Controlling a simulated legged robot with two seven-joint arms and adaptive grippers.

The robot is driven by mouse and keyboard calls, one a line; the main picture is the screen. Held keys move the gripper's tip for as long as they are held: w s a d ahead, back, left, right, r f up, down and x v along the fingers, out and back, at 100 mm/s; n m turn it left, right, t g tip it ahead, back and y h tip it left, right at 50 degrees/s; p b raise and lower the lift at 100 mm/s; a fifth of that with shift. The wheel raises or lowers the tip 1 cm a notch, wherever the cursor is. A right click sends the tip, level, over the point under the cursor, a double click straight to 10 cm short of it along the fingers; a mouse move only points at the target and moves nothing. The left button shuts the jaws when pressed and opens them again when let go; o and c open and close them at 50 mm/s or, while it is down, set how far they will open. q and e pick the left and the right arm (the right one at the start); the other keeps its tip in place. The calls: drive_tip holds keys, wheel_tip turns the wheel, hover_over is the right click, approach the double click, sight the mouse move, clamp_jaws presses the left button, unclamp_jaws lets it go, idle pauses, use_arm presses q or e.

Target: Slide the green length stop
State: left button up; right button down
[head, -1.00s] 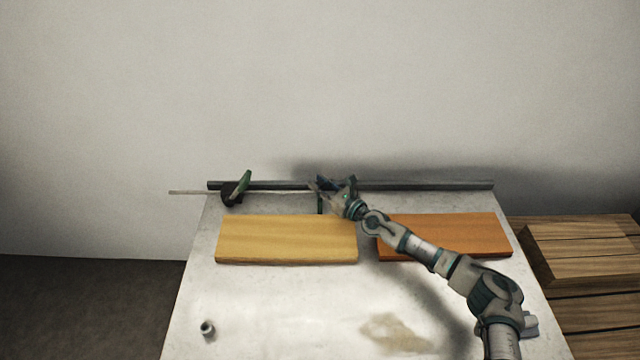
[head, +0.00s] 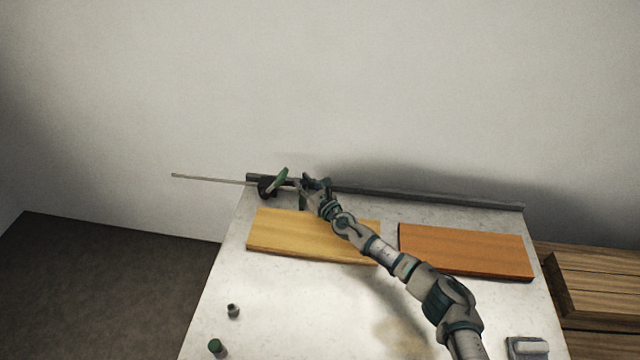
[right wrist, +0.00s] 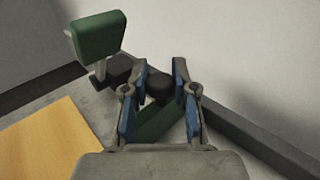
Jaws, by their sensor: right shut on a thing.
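The green length stop (right wrist: 165,121) is mostly hidden by my right gripper in the head view. A small green part of it (head: 303,202) shows below the fingers, beside the dark rail (head: 420,195). In the right wrist view my right gripper (right wrist: 164,77) is shut on the stop's dark knob (right wrist: 160,90), one blue-padded finger on each side. In the head view the right gripper (head: 312,184) is at the rail's left part, just right of a green paddle on a black base (head: 277,181). My left gripper is not in view.
A thin rod (head: 210,179) sticks out past the rail's left end. A yellow board (head: 305,236) and an orange board (head: 465,250) lie in front of the rail. Two small cylinders (head: 233,311) stand front left. Wooden planks (head: 600,285) are stacked at right.

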drive_tip(key=shift+w+a+r, duration=0.2)
drive_tip(key=shift+r, duration=0.15)
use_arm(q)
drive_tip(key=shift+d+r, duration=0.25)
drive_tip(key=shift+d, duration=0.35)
use_arm(e)
drive_tip(key=shift+d+r, duration=0.1)
drive_tip(key=shift+d, duration=0.1)
drive_tip(key=shift+a, duration=0.35)
drive_tip(key=c, duration=1.1)
unclamp_jaws()
drive_tip(key=shift+a, duration=0.15)
drive_tip(key=shift+o, duration=0.9)
drive_tip(key=shift+a+f, duration=0.15)
drive_tip(key=shift+f, duration=0.05)
drive_tip(key=shift+s+d, duration=0.15)
drive_tip(key=shift+d, duration=0.15)
drive_tip(key=v, duration=1.1)
drive_tip(key=shift+s+f, duration=0.15)
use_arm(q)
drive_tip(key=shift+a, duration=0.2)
